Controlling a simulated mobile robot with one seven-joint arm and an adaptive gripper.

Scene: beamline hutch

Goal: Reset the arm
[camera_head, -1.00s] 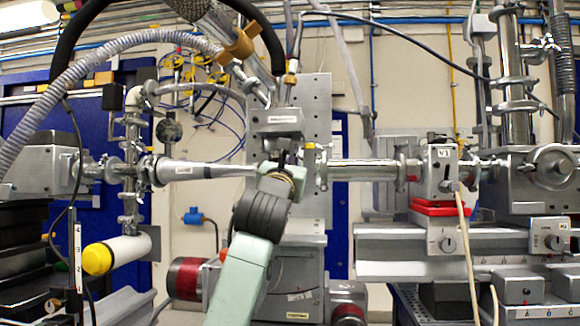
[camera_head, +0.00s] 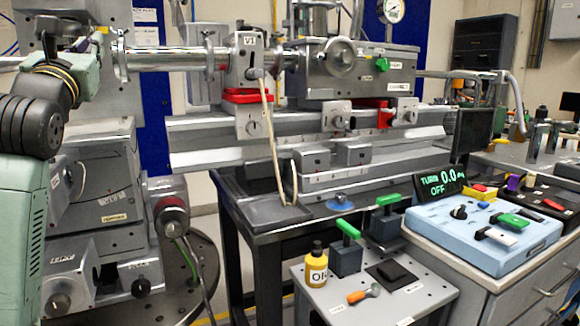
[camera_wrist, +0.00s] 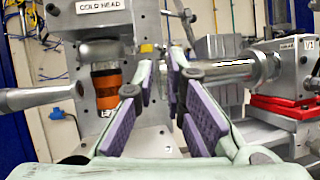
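My arm, mint green with dark joints, rises along the left edge of the head view. My gripper (camera_head: 92,62) is at its upper end, by the left end of the steel beam pipe (camera_head: 168,60). In the wrist view my gripper (camera_wrist: 165,68) shows two fingers with purple pads, apart with nothing seen held between them. Beyond them are a grey block labelled COLD HEAD (camera_wrist: 104,17) and an orange-and-dark cylinder (camera_wrist: 106,82) to the left, and the pipe (camera_wrist: 235,70) to the right. Whether the fingers touch anything is unclear.
A grey rail bench (camera_head: 300,145) with a red-based V1 block (camera_head: 245,70) stands right of my arm. Closer are a low cart top (camera_head: 340,300) with a yellow bottle (camera_head: 316,265) and green-handled blocks, and a blue control box (camera_head: 485,235) beside a display reading 0.0, OFF.

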